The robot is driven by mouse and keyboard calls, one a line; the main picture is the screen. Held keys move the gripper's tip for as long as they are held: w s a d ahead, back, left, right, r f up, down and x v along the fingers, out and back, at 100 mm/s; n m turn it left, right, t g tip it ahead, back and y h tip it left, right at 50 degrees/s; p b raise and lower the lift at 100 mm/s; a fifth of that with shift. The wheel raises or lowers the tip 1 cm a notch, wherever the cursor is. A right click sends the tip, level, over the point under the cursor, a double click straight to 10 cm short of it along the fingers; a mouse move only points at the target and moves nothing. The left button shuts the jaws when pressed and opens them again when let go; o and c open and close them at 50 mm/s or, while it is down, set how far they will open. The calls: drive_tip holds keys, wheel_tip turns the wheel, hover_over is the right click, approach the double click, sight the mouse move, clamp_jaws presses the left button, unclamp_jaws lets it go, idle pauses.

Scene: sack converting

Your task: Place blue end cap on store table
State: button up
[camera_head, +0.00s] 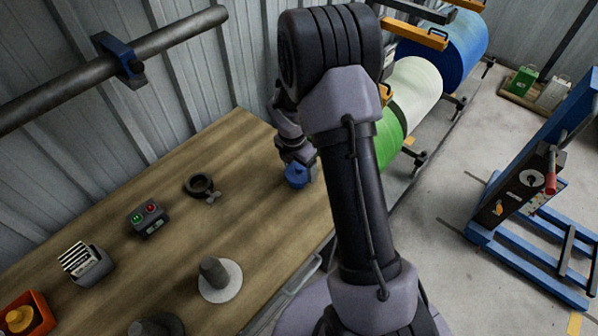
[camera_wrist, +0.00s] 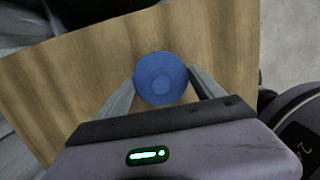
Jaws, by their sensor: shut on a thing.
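The blue end cap (camera_head: 297,176) is at the far right part of the wooden store table (camera_head: 240,150), in the head view. In the wrist view the round blue cap (camera_wrist: 161,79) sits between the two fingers of my gripper (camera_wrist: 163,88), with one finger at each side. My gripper (camera_head: 298,168) is shut on the cap, pointing down. The cap is at or just above the table top; I cannot tell if it touches. My arm hides part of the table's right edge.
On the table stand a dark ring clamp (camera_head: 201,186), a button box (camera_head: 149,218), a grey holder (camera_head: 86,263), a grey peg on a white disc (camera_head: 220,280) and an orange bin (camera_head: 27,315). Coloured rolls (camera_head: 415,90) stand beyond the table. Bare wood surrounds the cap.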

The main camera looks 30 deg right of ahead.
drive_tip(key=shift+f, duration=0.3)
drive_tip(key=shift+f, duration=0.15)
drive_tip(key=o, duration=1.3)
drive_tip(key=shift+o, duration=0.2)
